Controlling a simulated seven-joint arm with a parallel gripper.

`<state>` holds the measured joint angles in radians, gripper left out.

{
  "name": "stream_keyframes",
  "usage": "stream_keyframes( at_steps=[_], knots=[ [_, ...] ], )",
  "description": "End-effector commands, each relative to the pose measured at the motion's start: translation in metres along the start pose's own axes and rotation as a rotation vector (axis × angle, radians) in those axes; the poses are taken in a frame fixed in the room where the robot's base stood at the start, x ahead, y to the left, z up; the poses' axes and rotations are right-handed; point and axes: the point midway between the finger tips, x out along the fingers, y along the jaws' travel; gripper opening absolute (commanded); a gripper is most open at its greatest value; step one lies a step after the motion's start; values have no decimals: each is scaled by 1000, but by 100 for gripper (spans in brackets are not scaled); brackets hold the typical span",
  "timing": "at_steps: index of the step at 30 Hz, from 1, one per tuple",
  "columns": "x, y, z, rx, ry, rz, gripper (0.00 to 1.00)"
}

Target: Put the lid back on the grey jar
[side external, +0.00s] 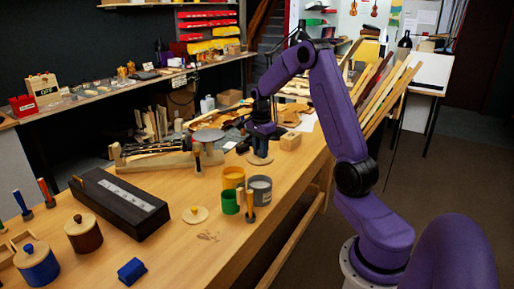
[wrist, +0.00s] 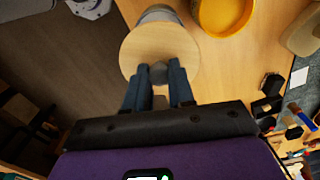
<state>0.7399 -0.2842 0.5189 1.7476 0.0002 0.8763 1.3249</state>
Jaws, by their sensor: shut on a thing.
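My gripper (side external: 260,146) is shut on the knob of a round wooden lid (side external: 260,160). In the wrist view my gripper's fingers (wrist: 160,75) pinch the lid's grey knob, and the pale lid (wrist: 150,45) lies flat beneath them. In the side external view the grey jar (side external: 260,190) stands open on the bench, with the lid held above and apart from it. In the wrist view the lid hides most of the grey jar (wrist: 158,14); only part of its rim shows past the lid's top edge.
A yellow jar (side external: 232,177) stands open beside the grey jar, with a green cup (side external: 230,202) in front. A yellow-knobbed lid (side external: 195,214) lies on the bench. A wooden block (side external: 290,140) lies behind.

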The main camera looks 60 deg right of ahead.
Motion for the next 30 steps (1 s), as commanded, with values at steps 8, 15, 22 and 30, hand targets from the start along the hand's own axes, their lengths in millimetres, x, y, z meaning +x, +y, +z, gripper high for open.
stream_keyframes(
  at_steps=[8, 15, 22, 30],
  knots=[
    [27, 0, 0, 1, 0, 0, 0],
    [42, 1, 0, 0, 0, 1, 0],
    [62, 1, 0, 0, 0, 1, 0],
    [81, 0, 0, 0, 0, -1, 0]
  ],
)
